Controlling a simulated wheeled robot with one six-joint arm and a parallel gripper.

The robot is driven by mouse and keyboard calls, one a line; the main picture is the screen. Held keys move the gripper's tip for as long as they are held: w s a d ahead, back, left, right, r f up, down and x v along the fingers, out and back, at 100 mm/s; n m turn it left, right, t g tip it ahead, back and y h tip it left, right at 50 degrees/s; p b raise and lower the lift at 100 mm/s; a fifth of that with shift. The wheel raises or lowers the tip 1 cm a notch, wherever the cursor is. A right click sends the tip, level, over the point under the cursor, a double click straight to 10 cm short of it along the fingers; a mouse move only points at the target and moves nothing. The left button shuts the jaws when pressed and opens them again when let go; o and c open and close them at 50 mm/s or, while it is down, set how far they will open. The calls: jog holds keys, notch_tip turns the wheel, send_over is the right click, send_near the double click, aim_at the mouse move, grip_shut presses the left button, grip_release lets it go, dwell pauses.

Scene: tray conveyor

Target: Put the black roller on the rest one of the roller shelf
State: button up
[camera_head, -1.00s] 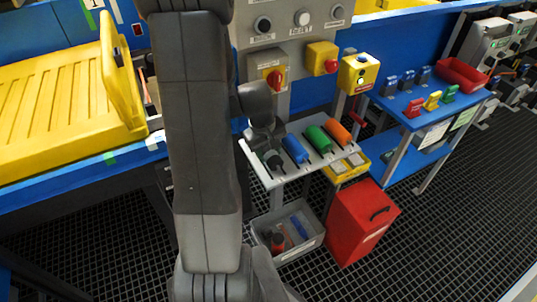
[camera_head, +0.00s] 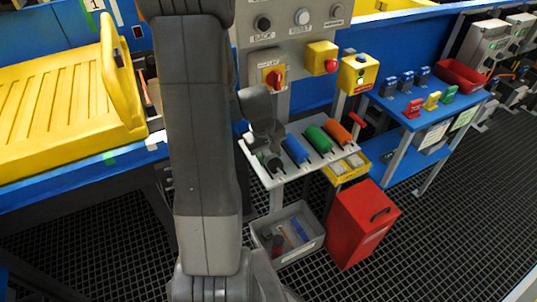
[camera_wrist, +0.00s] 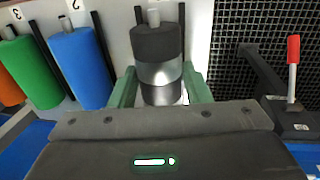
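The black roller (camera_wrist: 157,45) lies in the end place of the white roller shelf (camera_wrist: 112,25), beside the blue roller. In the head view the black roller (camera_head: 272,162) shows partly under my gripper (camera_head: 262,150). In the wrist view my gripper (camera_wrist: 160,88) has its green fingers on either side of the roller's near end. The fingers look slightly apart from it, with narrow pale gaps, so the gripper appears open around it. The rest under the roller is mostly hidden. No number for this place is readable.
The blue roller (camera_head: 296,149), green roller (camera_head: 318,140) and orange roller (camera_head: 338,133) lie along the shelf. Dark upright pins stand between them. A grey bin (camera_head: 318,243) and a red box (camera_head: 362,225) stand below. A control panel rises behind.

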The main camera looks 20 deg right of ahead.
jog(key=shift+o, duration=0.2)
jog(key=shift+s+a+f, duration=0.2)
jog(key=shift+s+f, duration=0.2)
jog(key=shift+f, duration=0.3)
jog(key=shift+w+d+r+p, duration=0.1)
jog(key=shift+w+r+p, duration=0.15)
jog(key=shift+r+p, duration=0.5)
notch_tip(320, 180, up, 12)
jog(key=a+p, duration=0.1)
jog(key=shift+a, duration=0.35)
jog(key=shift+w, duration=0.1)
